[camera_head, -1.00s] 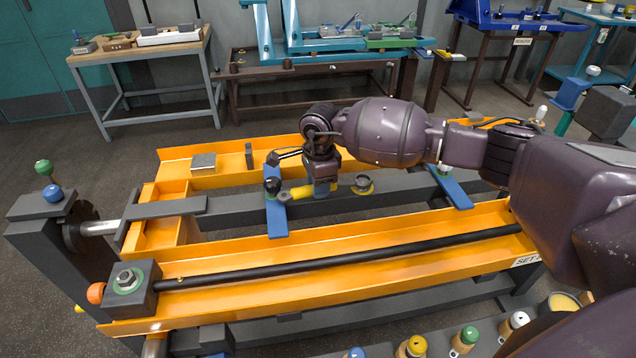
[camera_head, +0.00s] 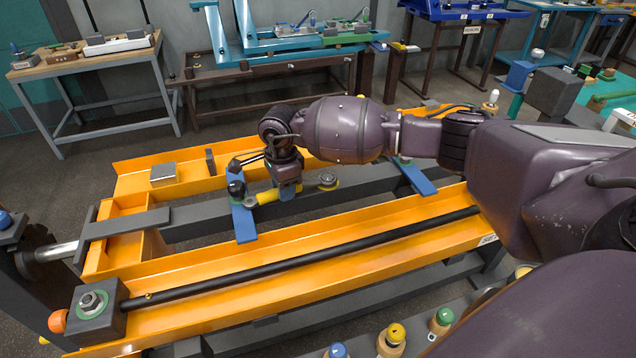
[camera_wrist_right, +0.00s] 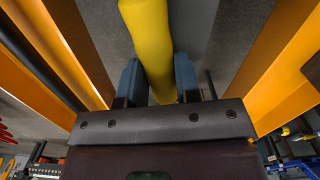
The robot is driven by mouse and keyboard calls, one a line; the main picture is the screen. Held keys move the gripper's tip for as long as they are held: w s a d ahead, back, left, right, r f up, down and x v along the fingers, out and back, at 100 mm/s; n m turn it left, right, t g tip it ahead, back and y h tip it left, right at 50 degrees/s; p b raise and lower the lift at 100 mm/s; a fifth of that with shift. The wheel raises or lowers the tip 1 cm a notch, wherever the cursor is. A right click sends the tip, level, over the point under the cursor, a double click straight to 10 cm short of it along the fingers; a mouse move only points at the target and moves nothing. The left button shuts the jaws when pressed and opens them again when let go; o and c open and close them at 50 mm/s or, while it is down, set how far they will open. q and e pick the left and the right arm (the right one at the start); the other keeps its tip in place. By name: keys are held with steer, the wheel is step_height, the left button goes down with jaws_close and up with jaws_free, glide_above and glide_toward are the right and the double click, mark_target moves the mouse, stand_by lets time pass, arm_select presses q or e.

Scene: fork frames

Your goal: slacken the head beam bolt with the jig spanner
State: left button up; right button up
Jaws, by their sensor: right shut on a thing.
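My right gripper (camera_head: 289,190) is shut on the yellow handle of the jig spanner (camera_head: 267,197), over the grey beam. In the right wrist view, the yellow handle (camera_wrist_right: 147,35) runs between the two blue-grey fingers (camera_wrist_right: 157,82). The spanner's grey end (camera_head: 249,203) lies by a blue strap (camera_head: 244,222) with a black knob; I cannot tell whether it is around anything. A hex bolt (camera_head: 92,301) with a green ring sits on a dark block at front left, apart from the spanner. I cannot tell if it is the head beam bolt. My left gripper is out of view.
Orange channels (camera_head: 300,262) flank the grey beam (camera_head: 205,220), with a black rod (camera_head: 310,258) along the front one. A second blue strap (camera_head: 414,177) crosses further right. Several coloured knobs (camera_head: 396,333) line the front edge.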

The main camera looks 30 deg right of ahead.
jaws_close()
steer(key=shift+s+n, duration=1.05)
steer(key=shift+n, duration=0.05)
steer(key=shift+w+m, duration=0.3)
steer(key=shift+w, duration=0.1)
steer(key=o, duration=0.5)
jaws_free()
steer(key=shift+w, duration=0.1)
jaws_close()
steer(key=shift+w+m, duration=0.15)
steer(key=shift+m, duration=0.25)
